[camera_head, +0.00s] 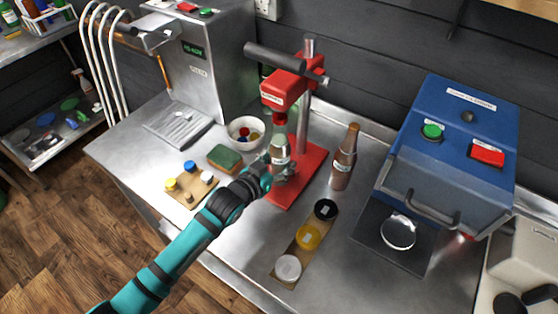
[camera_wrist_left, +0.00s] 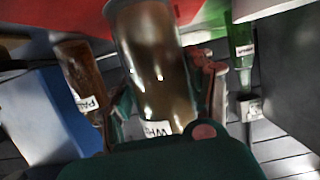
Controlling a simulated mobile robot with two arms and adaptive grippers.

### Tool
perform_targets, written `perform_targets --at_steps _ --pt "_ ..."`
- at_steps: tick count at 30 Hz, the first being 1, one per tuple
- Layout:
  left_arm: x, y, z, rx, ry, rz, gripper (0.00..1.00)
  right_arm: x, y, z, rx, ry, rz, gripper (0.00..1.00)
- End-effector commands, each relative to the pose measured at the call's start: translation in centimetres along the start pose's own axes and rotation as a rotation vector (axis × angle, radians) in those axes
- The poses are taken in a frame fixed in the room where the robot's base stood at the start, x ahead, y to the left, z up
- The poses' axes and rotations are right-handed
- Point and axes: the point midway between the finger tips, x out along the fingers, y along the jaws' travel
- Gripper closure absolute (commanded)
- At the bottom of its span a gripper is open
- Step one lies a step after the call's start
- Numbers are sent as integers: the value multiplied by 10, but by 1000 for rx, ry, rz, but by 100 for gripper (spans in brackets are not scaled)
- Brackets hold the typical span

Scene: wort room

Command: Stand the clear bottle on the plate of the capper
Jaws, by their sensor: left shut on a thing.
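The clear bottle (camera_head: 280,147) is upright in my left gripper (camera_head: 279,172), under the head of the red capper (camera_head: 283,92). The bottle is over the capper's red plate (camera_head: 306,177); my gripper hides its lower end, so I cannot tell whether it touches the plate. In the left wrist view the bottle (camera_wrist_left: 150,62) fills the space between the two fingers of my left gripper (camera_wrist_left: 165,100), and part of its white label shows. My right gripper is not in view.
A brown bottle (camera_head: 344,158) stands just right of the plate. A white bowl (camera_head: 245,131), a sponge (camera_head: 225,158) and a board with caps (camera_head: 190,185) lie to the left. A board with three round lids (camera_head: 298,252) is in front. A blue machine (camera_head: 455,135) stands right.

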Motion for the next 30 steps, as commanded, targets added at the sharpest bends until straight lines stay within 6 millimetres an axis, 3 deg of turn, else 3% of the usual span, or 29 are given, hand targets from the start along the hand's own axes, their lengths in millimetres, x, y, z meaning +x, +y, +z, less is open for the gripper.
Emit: perform_targets --at_steps 1,2,8,19,30 --pt "0 0 -3 0 6 1 65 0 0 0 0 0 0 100" --pt "0 0 -3 0 6 1 41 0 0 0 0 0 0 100" --pt "0 0 -2 0 3 0 17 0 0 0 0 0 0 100" --pt "-8 0 2 0 -3 0 17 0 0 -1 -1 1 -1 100" --pt "-82 0 1 -1 -2 0 17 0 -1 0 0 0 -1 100"
